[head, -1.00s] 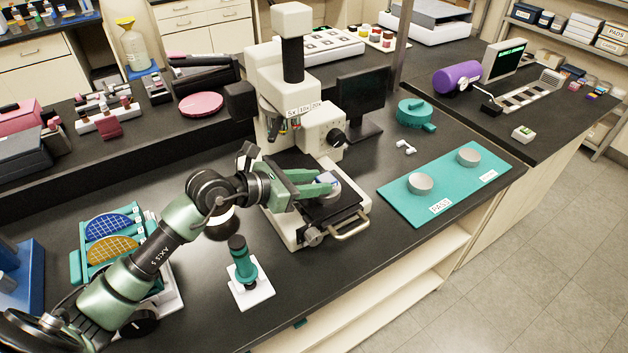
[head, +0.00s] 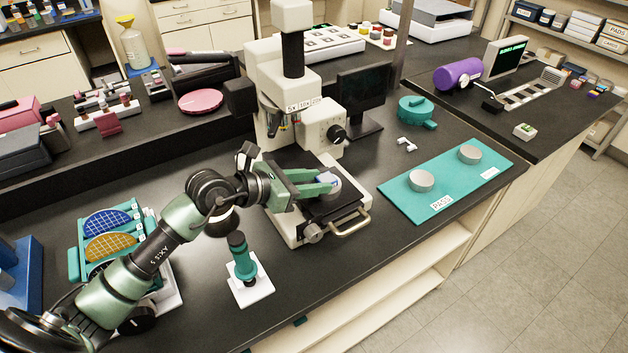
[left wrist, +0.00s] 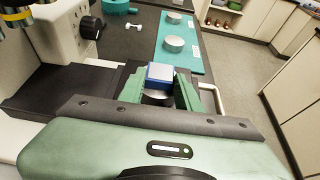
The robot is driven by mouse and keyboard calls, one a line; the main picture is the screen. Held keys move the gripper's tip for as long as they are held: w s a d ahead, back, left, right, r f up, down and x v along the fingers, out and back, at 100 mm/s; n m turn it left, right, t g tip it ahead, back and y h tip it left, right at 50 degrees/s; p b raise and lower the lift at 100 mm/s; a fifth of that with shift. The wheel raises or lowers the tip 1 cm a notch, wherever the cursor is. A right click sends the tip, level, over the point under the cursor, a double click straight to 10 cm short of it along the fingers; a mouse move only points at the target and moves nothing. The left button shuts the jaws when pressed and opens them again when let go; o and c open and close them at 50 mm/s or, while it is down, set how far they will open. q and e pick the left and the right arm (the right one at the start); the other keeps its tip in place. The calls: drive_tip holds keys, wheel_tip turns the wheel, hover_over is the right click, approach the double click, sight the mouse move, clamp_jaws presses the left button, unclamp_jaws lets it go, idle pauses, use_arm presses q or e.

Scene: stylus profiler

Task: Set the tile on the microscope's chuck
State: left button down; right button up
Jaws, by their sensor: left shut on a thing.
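The microscope (head: 294,75) is cream-coloured and stands on the bench with a dark stage. My left gripper (head: 327,184) reaches over that stage from the left, below the objectives. It is shut on a small tile, blue at the sides with a pale top. In the left wrist view the tile (left wrist: 160,73) sits between the two green fingers of the gripper (left wrist: 160,90). The round silvery chuck (left wrist: 157,98) shows just below the tile there; I cannot tell whether they touch. My right gripper is not in view.
A teal mat (head: 445,187) with two grey discs lies right of the microscope. A teal tool on a white base (head: 250,290) stands in front of my left arm. A wafer rack (head: 75,262) is at the left. A dark monitor (head: 361,97) stands behind the stage.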

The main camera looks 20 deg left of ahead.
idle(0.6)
use_arm(q)
drive_tip(key=shift+r+p, duration=0.65)
drive_tip(key=c, duration=1.8)
unclamp_jaws()
clamp_jaws()
drive_tip(key=shift+w+f, duration=0.1)
drive_tip(key=shift+f, duration=0.2)
drive_tip(key=shift+f+b, duration=0.4)
drive_tip(key=shift+b, duration=0.15)
